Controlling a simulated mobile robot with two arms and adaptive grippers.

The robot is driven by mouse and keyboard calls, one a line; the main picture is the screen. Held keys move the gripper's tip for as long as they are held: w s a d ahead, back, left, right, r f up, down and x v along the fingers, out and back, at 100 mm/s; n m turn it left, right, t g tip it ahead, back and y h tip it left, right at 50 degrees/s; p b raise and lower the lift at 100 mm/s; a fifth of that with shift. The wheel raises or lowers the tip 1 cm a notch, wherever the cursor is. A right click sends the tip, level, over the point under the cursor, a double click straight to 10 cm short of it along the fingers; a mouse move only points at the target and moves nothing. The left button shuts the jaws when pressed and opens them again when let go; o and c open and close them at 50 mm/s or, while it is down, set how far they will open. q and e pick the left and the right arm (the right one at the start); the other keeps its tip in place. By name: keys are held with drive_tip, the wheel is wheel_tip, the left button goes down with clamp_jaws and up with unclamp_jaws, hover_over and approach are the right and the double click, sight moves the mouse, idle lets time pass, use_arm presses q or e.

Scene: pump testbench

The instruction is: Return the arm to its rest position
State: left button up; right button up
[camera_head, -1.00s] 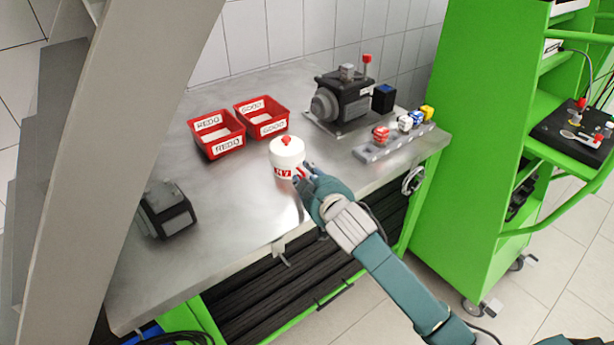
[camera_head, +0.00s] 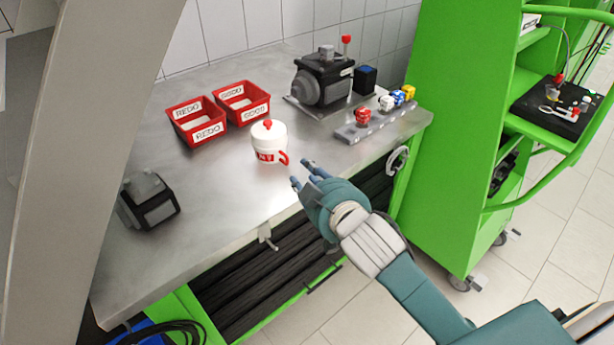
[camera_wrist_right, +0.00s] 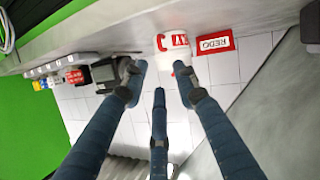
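My right gripper (camera_head: 306,173) is open and empty, just right of and in front of a white lidded mug (camera_head: 268,145) with a red knob, red handle and red label. A gap shows between the fingertips and the mug's handle. In the right wrist view my gripper's spread blue fingers (camera_wrist_right: 160,85) hold nothing, and the mug (camera_wrist_right: 174,45) stands beyond them, partly hidden by a finger. My right arm comes in from the lower right, over the bench's front edge. My left gripper is not in view.
Red bins marked REDO (camera_head: 196,122) and GOOD (camera_head: 242,102) stand on the metal bench (camera_head: 215,205). A pump (camera_head: 323,80) and a rail with coloured valves (camera_head: 375,125) are at the back right. A dark motor block (camera_head: 148,202) sits front left. A green cart (camera_head: 455,130) stands right.

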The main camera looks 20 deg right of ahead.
idle(0.3)
drive_tip(key=s+d+f+m+g, duration=0.1)
drive_tip(key=s+f+g, duration=0.4)
drive_tip(key=s+f, duration=0.75)
drive_tip(key=s+f+m+g, duration=0.1)
drive_tip(key=s+f+g, duration=0.65)
drive_tip(key=s, duration=0.85)
wheel_tip(320, 180, down, 29)
drive_tip(key=s, duration=0.2)
drive_tip(key=s+d+f, duration=0.3)
drive_tip(key=s+f, duration=1.1)
drive_tip(key=s, duration=0.3)
drive_tip(key=shift+d+f+n, duration=0.15)
drive_tip(key=shift+f+n, duration=0.15)
drive_tip(key=shift+f, duration=0.1)
